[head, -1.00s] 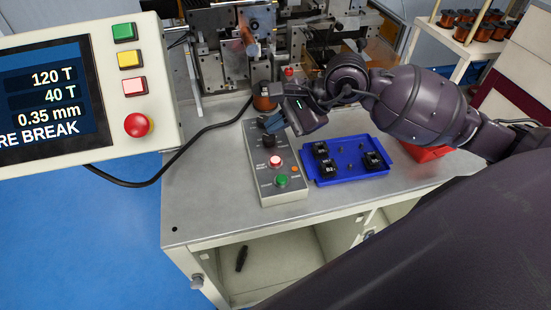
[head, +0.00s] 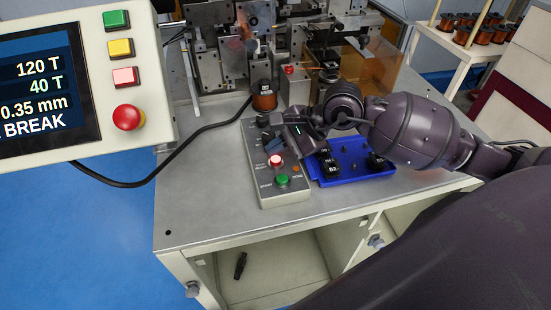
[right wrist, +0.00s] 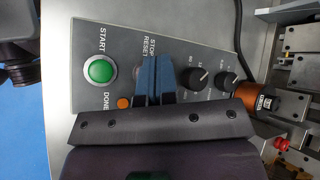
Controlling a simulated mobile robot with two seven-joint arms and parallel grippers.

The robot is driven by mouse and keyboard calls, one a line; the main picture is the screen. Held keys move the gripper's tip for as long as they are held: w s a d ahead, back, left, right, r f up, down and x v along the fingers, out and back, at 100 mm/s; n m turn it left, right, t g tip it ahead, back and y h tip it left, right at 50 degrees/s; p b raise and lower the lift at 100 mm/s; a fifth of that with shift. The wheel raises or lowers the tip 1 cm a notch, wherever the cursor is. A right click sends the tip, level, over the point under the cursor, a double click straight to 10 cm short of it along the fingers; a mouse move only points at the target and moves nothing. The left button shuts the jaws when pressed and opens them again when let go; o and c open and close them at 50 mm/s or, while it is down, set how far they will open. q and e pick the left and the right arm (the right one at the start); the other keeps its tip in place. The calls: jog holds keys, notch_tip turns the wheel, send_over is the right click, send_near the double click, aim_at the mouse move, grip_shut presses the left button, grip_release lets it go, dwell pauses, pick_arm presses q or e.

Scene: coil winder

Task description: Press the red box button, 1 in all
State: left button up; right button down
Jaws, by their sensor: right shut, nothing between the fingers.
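The grey control box (head: 273,187) lies on the metal table and carries a lit red button (head: 276,160) marked stop/reset, with a green start button (head: 282,180) in front of it. My right gripper (head: 277,147) is shut and empty, its blue fingertips just behind the red button. Whether they touch it cannot be told. In the right wrist view the shut fingertips (right wrist: 158,72) lie over the stop/reset spot and hide most of the red button. The green button (right wrist: 100,69) shows clear of them. My left gripper is out of view.
A blue tray (head: 352,178) with black parts stands right of the box, under my right forearm. A copper spool (head: 264,97) and the winder stand behind. A panel (head: 150,80) with buttons and a red knob hangs at left. The table's front is clear.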

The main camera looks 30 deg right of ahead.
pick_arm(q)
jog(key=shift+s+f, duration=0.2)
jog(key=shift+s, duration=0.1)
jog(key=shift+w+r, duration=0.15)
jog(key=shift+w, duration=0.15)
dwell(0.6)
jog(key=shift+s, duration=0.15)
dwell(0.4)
pick_arm(e)
jog(key=shift+f, duration=0.2)
jog(key=shift+f+b, duration=0.3)
jog(key=shift+b, duration=0.25)
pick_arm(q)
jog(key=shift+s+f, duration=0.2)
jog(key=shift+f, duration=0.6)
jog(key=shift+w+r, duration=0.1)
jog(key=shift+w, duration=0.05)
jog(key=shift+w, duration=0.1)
